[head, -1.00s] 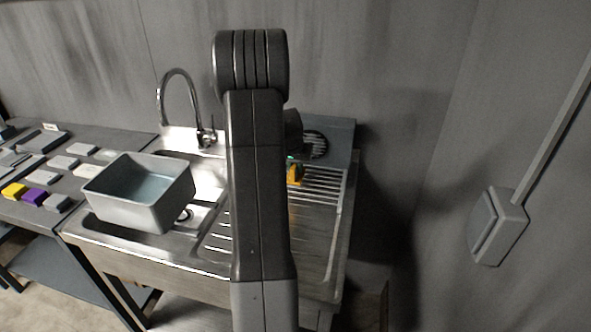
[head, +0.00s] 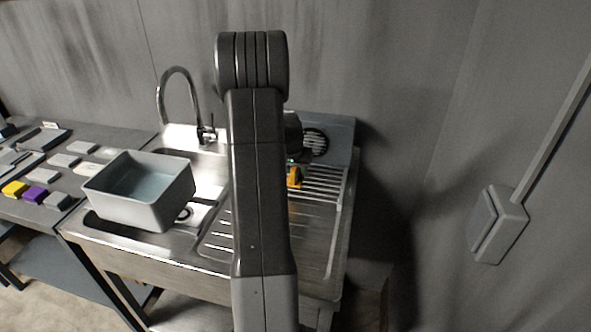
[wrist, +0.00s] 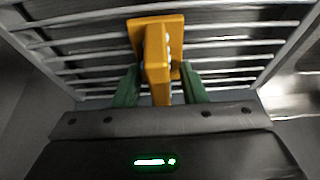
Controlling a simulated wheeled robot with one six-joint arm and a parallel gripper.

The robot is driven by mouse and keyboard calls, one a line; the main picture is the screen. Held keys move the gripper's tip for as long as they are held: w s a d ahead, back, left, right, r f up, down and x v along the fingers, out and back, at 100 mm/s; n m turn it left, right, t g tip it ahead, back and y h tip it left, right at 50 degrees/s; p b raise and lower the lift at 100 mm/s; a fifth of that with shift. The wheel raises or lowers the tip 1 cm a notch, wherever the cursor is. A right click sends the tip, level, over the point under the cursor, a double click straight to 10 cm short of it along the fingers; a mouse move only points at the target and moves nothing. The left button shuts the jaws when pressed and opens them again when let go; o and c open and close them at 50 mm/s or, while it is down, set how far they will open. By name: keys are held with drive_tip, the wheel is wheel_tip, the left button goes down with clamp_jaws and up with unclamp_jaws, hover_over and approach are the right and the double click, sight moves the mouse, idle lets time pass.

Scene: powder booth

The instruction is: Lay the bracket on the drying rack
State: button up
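The orange bracket (wrist: 157,62) shows in the wrist view with its flat plate against the wire bars and its flange standing towards the camera. It also shows small in the head view (head: 294,178), partly hidden by my arm. The drying rack (head: 325,190) is the set of metal bars at the right of the sink; its bars (wrist: 225,43) fill the top of the wrist view. My gripper (wrist: 160,80) has its green fingers on both sides of the flange, with a narrow gap visible on each side. The fingers look open around the bracket.
A grey tub (head: 140,190) sits over the sink basin at left, beside the curved tap (head: 180,90). A bench (head: 85,150) with several small blocks stands further left. A grey panel with a round vent (head: 314,142) stands behind the rack. The wall is close behind.

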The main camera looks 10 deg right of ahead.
drive_tip(key=b+v, duration=0.2)
drive_tip(key=v, duration=1)
